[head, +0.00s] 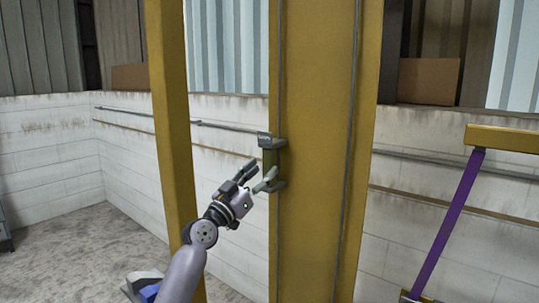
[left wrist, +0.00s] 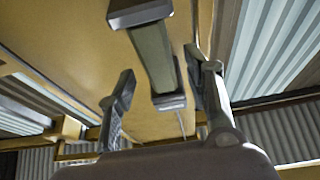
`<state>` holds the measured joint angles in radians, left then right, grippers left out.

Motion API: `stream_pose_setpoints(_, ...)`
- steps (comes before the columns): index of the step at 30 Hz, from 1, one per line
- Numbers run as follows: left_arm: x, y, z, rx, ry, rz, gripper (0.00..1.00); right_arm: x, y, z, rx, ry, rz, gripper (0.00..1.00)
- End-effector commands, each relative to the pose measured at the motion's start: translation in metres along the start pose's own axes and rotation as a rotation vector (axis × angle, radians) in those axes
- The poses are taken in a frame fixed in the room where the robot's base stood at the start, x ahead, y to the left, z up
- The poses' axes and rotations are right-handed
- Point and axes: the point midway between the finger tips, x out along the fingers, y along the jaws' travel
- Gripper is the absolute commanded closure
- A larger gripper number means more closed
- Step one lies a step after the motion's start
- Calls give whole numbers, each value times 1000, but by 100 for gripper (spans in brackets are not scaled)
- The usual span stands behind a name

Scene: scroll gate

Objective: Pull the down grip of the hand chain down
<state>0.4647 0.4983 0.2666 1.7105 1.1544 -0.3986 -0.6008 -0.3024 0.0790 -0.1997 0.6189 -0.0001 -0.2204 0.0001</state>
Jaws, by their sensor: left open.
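A hand grip (head: 269,160), a dark olive bar between two grey end blocks, is at the left edge of the broad yellow column. The marking on its upper block is too small to read. My left gripper (head: 261,173) is open at the grip, coming from the lower left. In the left wrist view the same grip (left wrist: 153,57) runs between the two spread fingers of my left gripper (left wrist: 164,75). Gaps show on both sides, and I see no clear contact. A thin grey vertical line (head: 280,70), likely the hand chain, runs above the grip. My right gripper is out of view.
The broad yellow column (head: 317,150) stands behind the grip, with a second thin vertical line (head: 354,110) on its right. A narrower yellow post (head: 169,110) stands left, close to my left arm. A purple bar (head: 446,225) slants at the right.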

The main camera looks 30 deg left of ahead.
Motion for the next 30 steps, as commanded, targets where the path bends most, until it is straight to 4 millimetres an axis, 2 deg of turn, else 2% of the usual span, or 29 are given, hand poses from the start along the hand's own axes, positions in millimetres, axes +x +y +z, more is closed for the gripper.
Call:
stream_pose_setpoints(1, 12, 0, -4, -3, 1, -1, 53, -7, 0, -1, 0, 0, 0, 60)
stream_pose_setpoints(3, 22, 0, -3, -3, 1, 0, 53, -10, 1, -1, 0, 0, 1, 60)
stream_pose_setpoints(7, 36, 0, -1, -1, 0, 0, 53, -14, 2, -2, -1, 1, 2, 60)
stream_pose_setpoints(12, 43, 0, 0, 1, -1, 0, 53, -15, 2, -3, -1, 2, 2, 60)
stream_pose_setpoints(19, 43, 0, 1, 1, -1, 0, 53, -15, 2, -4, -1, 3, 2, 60)
stream_pose_setpoints(30, 43, 0, 1, 1, -1, 0, 77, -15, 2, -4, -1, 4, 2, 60)
